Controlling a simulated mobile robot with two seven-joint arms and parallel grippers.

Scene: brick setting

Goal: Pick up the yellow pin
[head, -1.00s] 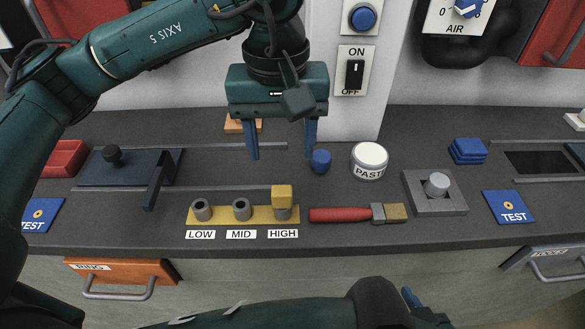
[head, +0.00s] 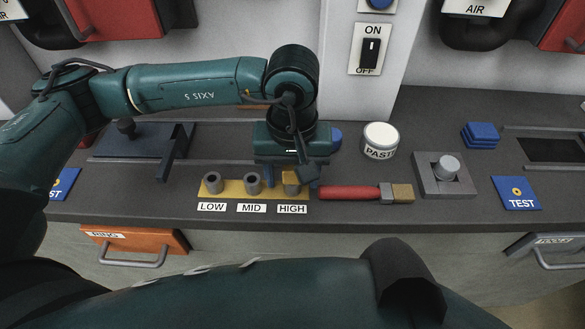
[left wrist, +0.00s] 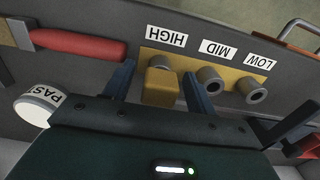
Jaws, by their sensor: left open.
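The yellow pin (head: 291,188) stands in the HIGH socket at the right end of the yellow strip (head: 232,189); in the left wrist view its square top (left wrist: 160,87) shows clearly. My left gripper (head: 289,181) is low over it, pointing down. It is open, with one blue finger on each side of the pin; the left wrist view (left wrist: 159,92) shows a gap on both sides. The gripper hides part of the pin in the head view. The LOW and MID sockets (head: 252,182) are empty. My right gripper is out of view.
A red-handled brush (head: 350,193) lies just right of the strip. A white PASTE jar (head: 381,140) and a grey block with a round peg (head: 445,175) stand further right. A dark slide with a handle (head: 174,152) is at left.

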